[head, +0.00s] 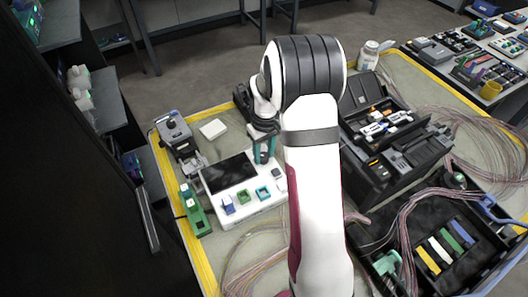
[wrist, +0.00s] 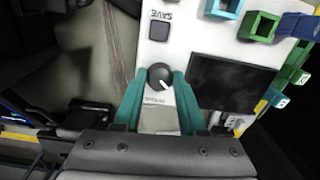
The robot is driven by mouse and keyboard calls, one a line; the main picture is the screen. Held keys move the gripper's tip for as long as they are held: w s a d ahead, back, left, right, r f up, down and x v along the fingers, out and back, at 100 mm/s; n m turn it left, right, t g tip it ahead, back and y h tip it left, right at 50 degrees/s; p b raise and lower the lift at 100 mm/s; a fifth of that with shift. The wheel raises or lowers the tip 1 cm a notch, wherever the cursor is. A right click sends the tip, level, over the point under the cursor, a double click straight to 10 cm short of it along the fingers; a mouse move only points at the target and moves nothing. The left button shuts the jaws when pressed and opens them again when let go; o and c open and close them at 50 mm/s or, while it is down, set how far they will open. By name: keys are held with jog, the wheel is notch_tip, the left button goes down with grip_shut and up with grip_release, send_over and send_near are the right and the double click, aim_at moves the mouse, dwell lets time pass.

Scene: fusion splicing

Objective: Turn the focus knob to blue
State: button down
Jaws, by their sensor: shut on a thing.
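The focus knob (wrist: 160,77) is a round black knob with a white pointer line, on the white panel of a device (head: 252,208). In the wrist view the pointer is toward the lower right. My gripper (wrist: 159,86) has its two teal fingers on either side of the knob and is shut on it. In the head view my gripper (head: 264,152) reaches down at the panel's back edge, and the knob is hidden. A blue square frame (head: 228,205), a green one (head: 243,197) and a teal one (head: 263,193) stand along the panel's front.
A dark screen (wrist: 231,83) lies beside the knob on the panel, and a SAVE button (wrist: 159,28) is close by. An open black toolbox (head: 385,140) stands right of my arm. A black tray (head: 405,220) with coloured strips is at the lower right. Loose cables lie around.

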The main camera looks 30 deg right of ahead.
aim_at(265, 157)
jog(key=shift+n, duration=0.8)
jog(key=shift+c, duration=2.4)
grip_release()
notch_tip(265, 157, up, 16)
jog(key=shift+s+f, duration=0.1)
